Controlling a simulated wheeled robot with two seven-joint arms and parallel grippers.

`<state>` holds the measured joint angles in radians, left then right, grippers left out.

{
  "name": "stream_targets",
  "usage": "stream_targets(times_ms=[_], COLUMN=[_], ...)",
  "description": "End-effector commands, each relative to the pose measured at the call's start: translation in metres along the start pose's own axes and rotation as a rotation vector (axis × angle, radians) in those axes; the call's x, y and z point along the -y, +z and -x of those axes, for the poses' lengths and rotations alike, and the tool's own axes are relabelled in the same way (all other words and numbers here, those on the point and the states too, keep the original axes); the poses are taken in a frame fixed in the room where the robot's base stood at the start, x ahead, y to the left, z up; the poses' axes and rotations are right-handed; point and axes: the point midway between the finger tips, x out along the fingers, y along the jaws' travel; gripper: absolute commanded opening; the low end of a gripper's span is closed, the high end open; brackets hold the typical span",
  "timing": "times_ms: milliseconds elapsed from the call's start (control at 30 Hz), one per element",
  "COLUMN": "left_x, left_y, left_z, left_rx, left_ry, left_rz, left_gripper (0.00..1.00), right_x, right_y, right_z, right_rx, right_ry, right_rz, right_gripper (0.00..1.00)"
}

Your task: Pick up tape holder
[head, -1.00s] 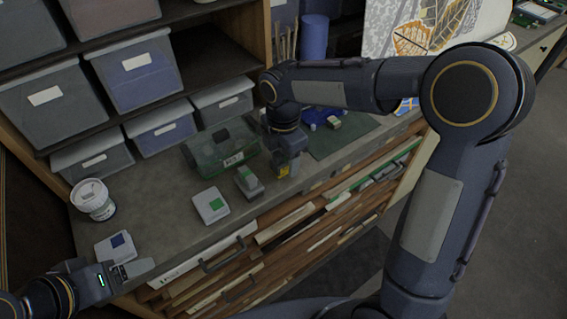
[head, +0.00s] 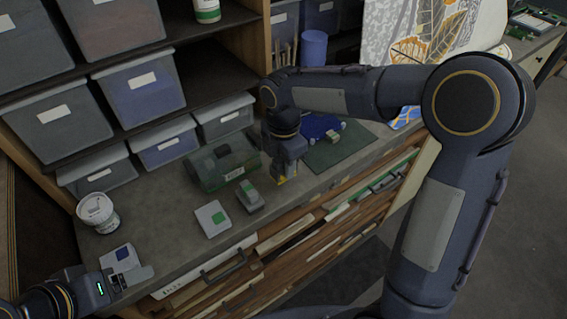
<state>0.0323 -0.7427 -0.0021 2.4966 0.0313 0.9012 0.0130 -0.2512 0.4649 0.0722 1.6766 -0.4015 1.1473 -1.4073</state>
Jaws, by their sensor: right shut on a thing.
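A dark green, see-through holder with a white label (head: 222,163), which looks like the tape holder, sits on the workbench below the bins. My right gripper (head: 283,179) points down at the bench just right of it, apart from it in the picture. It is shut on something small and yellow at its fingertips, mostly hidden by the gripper. A small grey block-shaped item (head: 250,197) lies in front of the holder. My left gripper (head: 130,280) is low at the left by the bench's front edge; whether its jaws are open is unclear.
A white-lidded tub (head: 98,212), a pale box with a green square (head: 213,218) and one with a blue square (head: 120,257) stand on the bench. A green mat (head: 340,150) with a blue item (head: 318,125) lies to the right. Lidded bins (head: 165,143) line the back.

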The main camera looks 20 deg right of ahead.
Motion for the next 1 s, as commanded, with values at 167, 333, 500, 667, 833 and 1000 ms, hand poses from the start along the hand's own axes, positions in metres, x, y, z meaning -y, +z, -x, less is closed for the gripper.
stream_targets(times_ms=[167, 333, 500, 667, 833, 1000], left_x=[-0.012, -0.015, -0.015, -0.015, -0.015, -0.015], left_y=[-0.013, -0.017, -0.016, -0.016, -0.016, -0.017], left_z=[0.025, 0.034, 0.032, 0.032, 0.033, 0.033], left_rx=[0.000, -0.001, 0.000, 0.000, 0.000, 0.000], left_ry=[0.000, 0.000, 0.000, 0.000, 0.000, 0.000], left_rz=[0.000, 0.000, 0.000, 0.000, 0.000, 0.000], left_gripper=[0.75, 0.75, 0.75, 0.75, 0.75, 0.75], right_x=[0.030, 0.068, 0.105, 0.127, 0.137, 0.138], right_y=[-0.005, -0.011, -0.018, -0.022, -0.024, -0.024], right_z=[0.046, 0.071, 0.086, 0.095, 0.100, 0.100], right_rx=[0.000, 0.001, 0.000, 0.001, 0.000, 0.000], right_ry=[0.004, 0.005, 0.006, 0.003, 0.002, 0.001], right_rz=[0.001, 0.001, 0.001, 0.000, 0.000, 0.000], right_gripper=[0.09, 0.09, 0.09, 0.09, 0.09, 0.09])
